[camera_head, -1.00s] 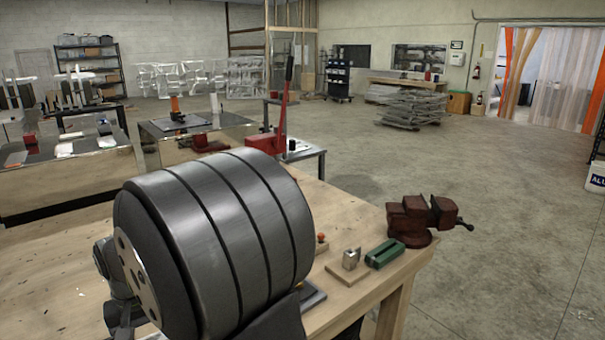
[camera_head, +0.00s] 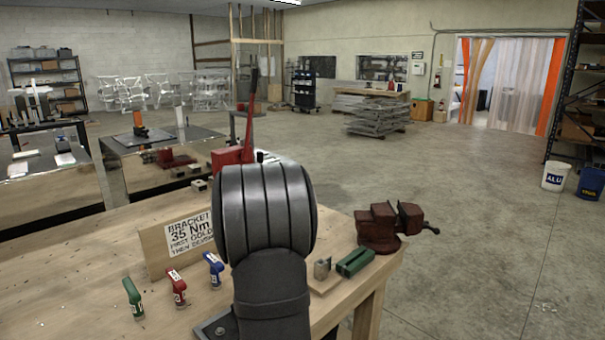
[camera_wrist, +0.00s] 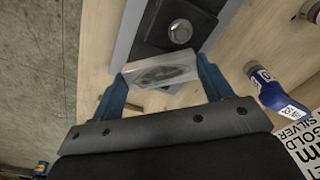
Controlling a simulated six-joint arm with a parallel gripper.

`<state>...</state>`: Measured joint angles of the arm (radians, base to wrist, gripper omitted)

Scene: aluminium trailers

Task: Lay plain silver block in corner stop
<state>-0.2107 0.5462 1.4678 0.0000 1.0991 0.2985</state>
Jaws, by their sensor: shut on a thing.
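My gripper (camera_wrist: 164,71) is shut on a pale silver block (camera_wrist: 158,72), held between its two blue fingers in the wrist view. The block's face shows a dark oval patch, perhaps a reflection. Just beyond it are a dark plate with a round bolt head (camera_wrist: 179,32) and a grey strip on the wood; I cannot tell whether the block touches them. In the head view my arm hides the gripper and the held block. A small metal piece (camera_head: 322,269) stands on a wooden base near the bench's right edge; I cannot tell whether this is the corner stop.
A green slotted block (camera_head: 355,262) and a red-brown vise (camera_head: 384,226) are at the bench's right end. Green (camera_head: 133,298), red (camera_head: 177,288) and blue (camera_head: 213,270) bottles stand left of my arm, before a lettered sign (camera_head: 188,236). Bare wood lies to the left.

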